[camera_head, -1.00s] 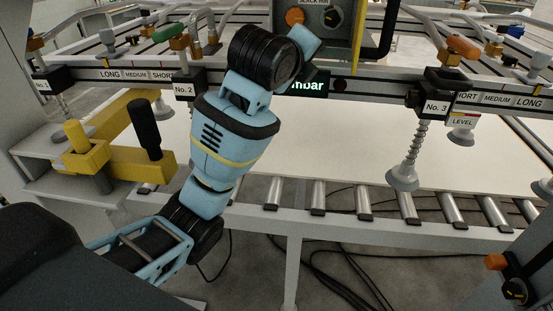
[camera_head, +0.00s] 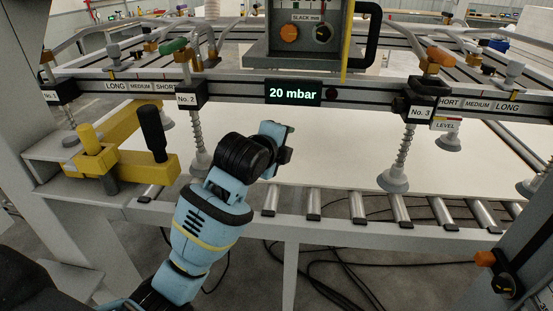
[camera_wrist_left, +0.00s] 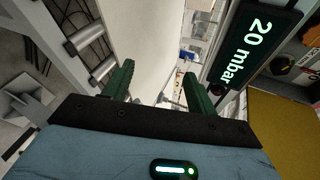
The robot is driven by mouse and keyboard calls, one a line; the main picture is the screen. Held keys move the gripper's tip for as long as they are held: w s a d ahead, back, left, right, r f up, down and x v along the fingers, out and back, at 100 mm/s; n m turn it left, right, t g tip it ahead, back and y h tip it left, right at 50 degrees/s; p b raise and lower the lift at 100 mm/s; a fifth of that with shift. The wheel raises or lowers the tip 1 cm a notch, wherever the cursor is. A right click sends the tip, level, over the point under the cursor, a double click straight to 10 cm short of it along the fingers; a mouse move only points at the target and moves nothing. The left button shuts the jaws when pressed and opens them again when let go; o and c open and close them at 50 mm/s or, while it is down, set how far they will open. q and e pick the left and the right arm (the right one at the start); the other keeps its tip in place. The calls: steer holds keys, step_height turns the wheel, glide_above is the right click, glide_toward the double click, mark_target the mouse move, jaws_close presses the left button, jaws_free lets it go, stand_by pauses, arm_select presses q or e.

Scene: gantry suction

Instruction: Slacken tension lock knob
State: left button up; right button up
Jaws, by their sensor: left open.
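A grey box labelled SLACK mm stands on the gantry beam. It carries an orange knob (camera_head: 289,33) on the left and a black dial (camera_head: 323,34) on the right. Another orange knob (camera_head: 485,258) sits on a post at lower right. No label tells which is the tension lock knob. My left gripper (camera_head: 280,145) is below the beam and the 20 mbar display, apart from both knobs. In the left wrist view its two green fingers (camera_wrist_left: 158,85) stand apart with nothing between them. My right gripper is not in view.
The beam carries the 20 mbar display (camera_head: 293,93), which also shows in the left wrist view (camera_wrist_left: 247,45). Suction cups (camera_head: 393,180) hang from it. A yellow clamp with a black handle (camera_head: 152,130) stands left. A pale sheet (camera_head: 340,155) lies above rollers.

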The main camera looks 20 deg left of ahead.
arm_select(q)
steer(key=shift+s+a+f+n, duration=0.1)
steer(key=shift+s+f+n, duration=0.15)
steer(key=shift+f, duration=0.35)
steer(key=shift+s+a+f+n, duration=0.15)
steer(key=shift+s+f, duration=0.2)
steer(key=shift+f, duration=0.25)
steer(key=shift+d, duration=0.1)
